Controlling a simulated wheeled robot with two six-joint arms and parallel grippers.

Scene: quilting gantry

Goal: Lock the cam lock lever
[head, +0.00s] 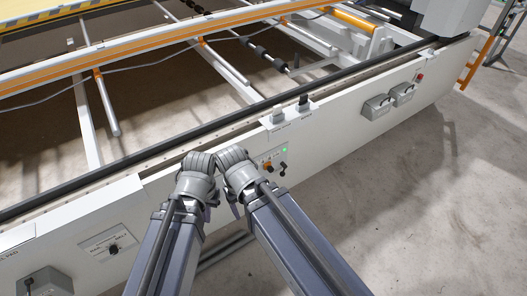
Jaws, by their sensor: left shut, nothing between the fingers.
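I cannot tell for sure which part is the cam lock lever. My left gripper (199,160) is shut and empty, over the panel's top edge, left of the levers and apart from them. My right gripper (233,157) is close beside it on the right, also apart from the levers. Its fingers are seen from behind, so I cannot tell whether they are open. The two grippers hide part of the panel behind them.
A control cluster with a green light (284,150) and a black knob (283,169) is just right of my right gripper. Grey connector boxes (377,107) and a red button (420,77) are farther right. A dark rail (130,160) runs along the panel top. The concrete floor (420,200) at right is clear.

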